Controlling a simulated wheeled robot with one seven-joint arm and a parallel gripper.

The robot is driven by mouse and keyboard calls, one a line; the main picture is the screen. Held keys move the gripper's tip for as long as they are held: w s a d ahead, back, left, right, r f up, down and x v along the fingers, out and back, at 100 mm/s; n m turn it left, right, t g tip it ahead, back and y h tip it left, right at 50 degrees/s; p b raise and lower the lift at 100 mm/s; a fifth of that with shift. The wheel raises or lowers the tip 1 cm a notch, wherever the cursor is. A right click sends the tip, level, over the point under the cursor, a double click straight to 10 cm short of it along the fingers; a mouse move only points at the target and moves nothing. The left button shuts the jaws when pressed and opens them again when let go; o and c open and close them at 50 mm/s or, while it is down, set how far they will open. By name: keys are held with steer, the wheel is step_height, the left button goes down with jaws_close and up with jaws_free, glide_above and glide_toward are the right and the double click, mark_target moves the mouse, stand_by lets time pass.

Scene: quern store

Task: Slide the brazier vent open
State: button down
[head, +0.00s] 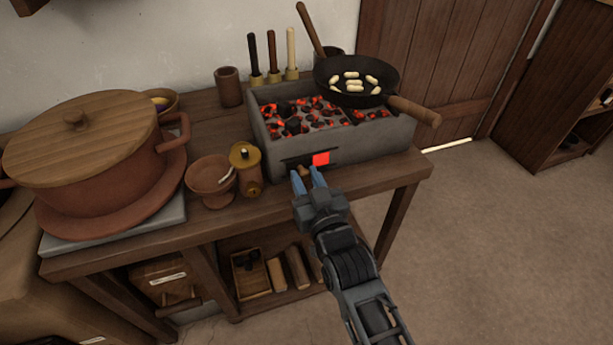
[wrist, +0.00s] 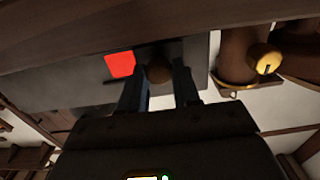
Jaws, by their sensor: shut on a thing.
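The brazier (head: 365,143) is a grey stone box of glowing coals on the wooden table. A dark slot with a glowing red opening (head: 321,159) shows in its front face; the red patch also shows in the wrist view (wrist: 120,65). My gripper (head: 308,175) is at the front face, just left of the red opening in the head view. Its blue fingers are shut on the small brown vent knob (head: 303,171), which also shows between the fingers in the wrist view (wrist: 159,74). The vent's plate is mostly hidden behind the fingers.
A black pan (head: 352,98) with pale pieces rests on the brazier's right side, its handle jutting past the edge. A brass-topped wooden mill (head: 247,172) and a clay bowl (head: 211,180) stand left of my gripper. A large lidded pot (head: 95,150) fills the table's left.

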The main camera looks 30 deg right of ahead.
steer(key=shift+a, duration=0.25)
steer(key=c, duration=0.8)
jaws_free()
steer(key=shift+a, duration=0.1)
steer(key=shift+c, duration=0.2)
steer(key=s+a, duration=0.1)
steer(key=s, duration=0.6)
steer(key=shift+s+p, duration=0.3)
steer(key=shift+s, duration=0.05)
